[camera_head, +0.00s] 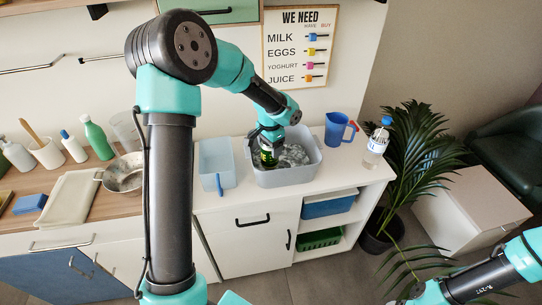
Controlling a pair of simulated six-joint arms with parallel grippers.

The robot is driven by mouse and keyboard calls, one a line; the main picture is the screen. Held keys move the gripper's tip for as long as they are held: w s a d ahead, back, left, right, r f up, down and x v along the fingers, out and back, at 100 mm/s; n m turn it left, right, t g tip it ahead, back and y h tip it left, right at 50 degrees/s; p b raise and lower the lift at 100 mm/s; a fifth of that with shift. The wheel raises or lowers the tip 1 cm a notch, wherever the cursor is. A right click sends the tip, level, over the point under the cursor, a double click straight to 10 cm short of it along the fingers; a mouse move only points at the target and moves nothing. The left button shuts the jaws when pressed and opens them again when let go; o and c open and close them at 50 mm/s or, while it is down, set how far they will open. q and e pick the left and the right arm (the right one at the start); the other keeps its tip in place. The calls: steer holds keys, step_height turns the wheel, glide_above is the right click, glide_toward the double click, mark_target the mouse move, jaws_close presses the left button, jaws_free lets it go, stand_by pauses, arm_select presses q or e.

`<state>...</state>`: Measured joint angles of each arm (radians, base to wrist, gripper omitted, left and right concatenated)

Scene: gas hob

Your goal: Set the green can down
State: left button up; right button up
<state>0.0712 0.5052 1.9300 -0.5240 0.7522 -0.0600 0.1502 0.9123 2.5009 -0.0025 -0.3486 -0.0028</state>
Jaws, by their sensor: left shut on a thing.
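My left gripper (266,142) points down over the grey tub (290,178) on the white counter. It is shut on the green can (268,159). The can looks upright and sits inside the outline of the tub, among grey, ice-like lumps (295,155). The gripper hides the can's upper part, and I cannot tell whether its base touches the lumps or the tub.
A pale blue bin (217,158) with a blue handle stands left of the tub. A blue jug (336,130) and a water bottle (376,146) stand to its right. A metal bowl (124,176) and bottles are further left.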

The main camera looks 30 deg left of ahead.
arm_select(q)
steer(key=shift+f, duration=0.2)
steer(key=shift+f, duration=1.85)
steer(key=shift+f, duration=0.15)
steer(key=o, duration=1.1)
steer(key=shift+o, duration=0.2)
step_height(320, 180, up, 12)
steer(key=shift+r, duration=0.15)
